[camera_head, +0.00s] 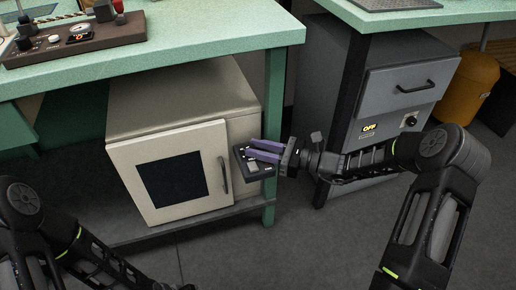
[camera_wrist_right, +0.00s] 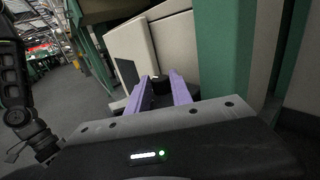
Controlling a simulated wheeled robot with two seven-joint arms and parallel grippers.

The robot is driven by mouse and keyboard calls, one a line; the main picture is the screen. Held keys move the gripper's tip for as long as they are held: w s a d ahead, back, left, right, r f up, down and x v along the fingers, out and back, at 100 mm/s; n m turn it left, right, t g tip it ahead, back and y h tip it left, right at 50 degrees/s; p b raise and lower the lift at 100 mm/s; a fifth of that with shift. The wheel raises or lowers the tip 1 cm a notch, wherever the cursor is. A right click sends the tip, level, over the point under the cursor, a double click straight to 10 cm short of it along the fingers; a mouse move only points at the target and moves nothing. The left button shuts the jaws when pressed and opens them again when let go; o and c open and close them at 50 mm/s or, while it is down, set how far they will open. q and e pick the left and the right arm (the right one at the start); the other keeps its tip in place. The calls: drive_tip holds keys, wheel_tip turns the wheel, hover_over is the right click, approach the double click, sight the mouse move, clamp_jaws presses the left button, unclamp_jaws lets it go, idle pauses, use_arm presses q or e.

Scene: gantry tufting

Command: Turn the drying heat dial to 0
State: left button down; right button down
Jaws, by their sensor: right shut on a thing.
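A green bench leg (camera_head: 274,120) stands just right of the panel, close to my right gripper. A grey cabinet (camera_head: 395,95) with a drawer, an "OFF" display and a knob is further right. A yellow bin (camera_head: 474,85) stands beyond. The floor in front is clear.

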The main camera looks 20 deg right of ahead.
drive_tip(key=shift+w+d+n+g+y, duration=0.1)
drive_tip(key=shift+w+n+g+y, duration=0.1)
drive_tip(key=shift+n+g+y, duration=0.5)
drive_tip(key=shift+w+n+g+y, duration=0.1)
drive_tip(key=shift+n+g+y, duration=0.3)
drive_tip(key=shift+n+g, duration=0.7)
drive_tip(key=shift+m+g, duration=0.3)
drive_tip(key=c, duration=1.4)
unclamp_jaws()
drive_tip(key=shift+c, duration=0.2)
drive_tip(key=shift+d, duration=0.1)
drive_tip(key=p+v, duration=0.1)
drive_tip(key=v, duration=0.6)
drive_tip(key=shift+d+p, duration=0.3)
drive_tip(key=shift+d, duration=0.05)
